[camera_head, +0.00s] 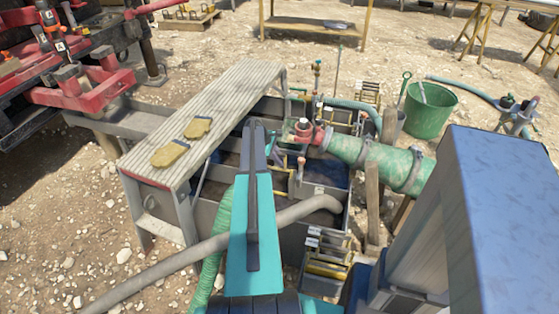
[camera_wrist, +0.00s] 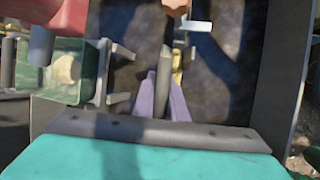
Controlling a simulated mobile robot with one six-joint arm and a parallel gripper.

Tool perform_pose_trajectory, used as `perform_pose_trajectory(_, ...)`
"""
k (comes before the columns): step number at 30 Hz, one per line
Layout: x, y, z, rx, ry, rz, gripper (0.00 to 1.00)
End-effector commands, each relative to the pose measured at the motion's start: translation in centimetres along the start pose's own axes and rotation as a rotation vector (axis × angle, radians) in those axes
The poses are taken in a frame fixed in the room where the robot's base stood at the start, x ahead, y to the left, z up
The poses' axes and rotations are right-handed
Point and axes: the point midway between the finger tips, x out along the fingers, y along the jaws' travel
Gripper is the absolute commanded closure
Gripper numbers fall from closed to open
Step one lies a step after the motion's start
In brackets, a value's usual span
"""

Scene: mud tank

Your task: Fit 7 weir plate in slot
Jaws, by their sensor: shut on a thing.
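In the wrist view my gripper (camera_wrist: 162,92) shows as two purple fingers closed on a narrow grey piece (camera_wrist: 163,72), which seems to be the weir plate seen nearly edge-on. The lower part of the fingers is hidden behind a grey bar and a teal housing of mine. In the head view my teal arm reaches out over the mud tank (camera_head: 341,217) and covers most of the gripper and the held piece. Dark compartments lie below and beyond the fingers in the wrist view. I cannot tell whether the plate touches a slot.
A grey slatted walkway (camera_head: 232,92) with tan gloves (camera_head: 169,153) stands left of the tank. A green pipe (camera_head: 375,160) with a red fitting (camera_head: 305,130) enters from the right. A grey hose (camera_head: 285,215) crosses the front. A green bucket (camera_head: 428,115) stands behind right.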

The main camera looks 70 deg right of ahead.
Motion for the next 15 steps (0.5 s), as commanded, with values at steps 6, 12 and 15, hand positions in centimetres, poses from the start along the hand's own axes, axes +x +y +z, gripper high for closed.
perform_pose_trajectory(6,0.16,-0.02,-0.07,0.0,0.0,0.001,1.0)
perform_pose_trajectory(12,0.34,-0.07,-0.14,0.0,0.0,0.001,1.0)
perform_pose_trajectory(15,0.43,-0.09,-0.18,0.0,0.0,0.001,1.0)
